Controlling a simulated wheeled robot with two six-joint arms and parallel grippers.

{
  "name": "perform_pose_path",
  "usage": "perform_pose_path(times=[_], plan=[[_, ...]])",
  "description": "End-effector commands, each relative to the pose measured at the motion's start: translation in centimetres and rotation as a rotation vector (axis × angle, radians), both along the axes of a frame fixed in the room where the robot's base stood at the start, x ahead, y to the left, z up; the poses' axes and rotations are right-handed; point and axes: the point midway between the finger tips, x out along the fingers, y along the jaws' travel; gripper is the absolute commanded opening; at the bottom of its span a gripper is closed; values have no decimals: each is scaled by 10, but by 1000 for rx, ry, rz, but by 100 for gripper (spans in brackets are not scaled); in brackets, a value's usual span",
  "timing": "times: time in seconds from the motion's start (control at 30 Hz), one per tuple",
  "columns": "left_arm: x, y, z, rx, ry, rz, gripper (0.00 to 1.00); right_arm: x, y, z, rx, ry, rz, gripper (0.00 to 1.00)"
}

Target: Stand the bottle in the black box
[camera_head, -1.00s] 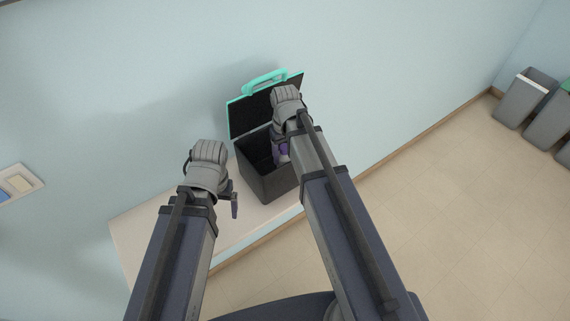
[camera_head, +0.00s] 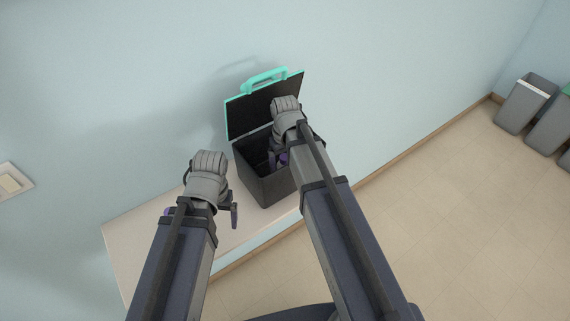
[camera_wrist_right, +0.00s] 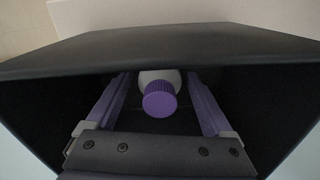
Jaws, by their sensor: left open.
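The black box (camera_head: 266,190) stands open on a pale shelf against the wall, its lid with a teal handle raised at the back. The bottle (camera_wrist_right: 160,92), white with a purple ribbed cap, is inside the box in the right wrist view, seen from its cap end. It appears to stand upright; its base is hidden. My right gripper (camera_head: 282,159) reaches down into the box. Its purple fingers are apart on both sides of the bottle, with gaps showing between them and the cap (camera_wrist_right: 159,100). My left gripper (camera_head: 203,213) is open and empty, left of the box.
The pale shelf (camera_head: 128,240) is clear left of the box. A wall (camera_head: 120,90) stands close behind. Grey bins (camera_head: 525,103) stand on the floor far right. A wall plate (camera_head: 12,182) is at the left edge.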

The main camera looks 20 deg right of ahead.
Motion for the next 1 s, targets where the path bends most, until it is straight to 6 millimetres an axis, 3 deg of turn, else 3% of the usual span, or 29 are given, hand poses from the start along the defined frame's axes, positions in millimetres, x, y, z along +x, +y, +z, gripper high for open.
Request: perform_pose_path(times=[0.53,1.0], plan=[[0,0,11,0,0,0,93,0,0,11,0,0,0,93],[0,0,75,-2,0,9,93,0,0,75,0,0,0,93]])
